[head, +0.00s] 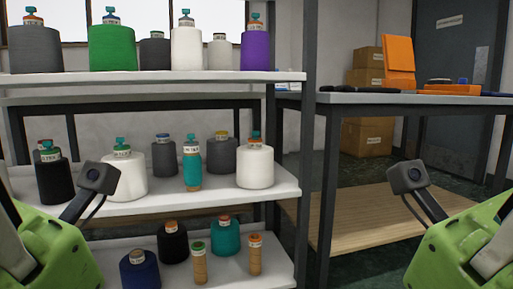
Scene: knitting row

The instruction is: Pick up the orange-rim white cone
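A white cone (255,167) with an orange-looking rim at its top and a teal tip stands upright at the right end of the middle shelf. Another white cone (124,177), with a greenish rim, stands on the left of the same shelf. On the top shelf stand a tall white cone (187,49) and a smaller pale cone (219,52); their rim colours are hard to tell. My green arms show at the lower left and lower right corners, apart from the shelves. The fingers of both grippers are out of the picture.
Next to the white cone stand a grey cone (222,155) and a slim teal cone (192,167). The top shelf (160,77) hangs above, and a dark post (309,150) rises at right. A workbench (400,99) with boxes (368,100) stands further right.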

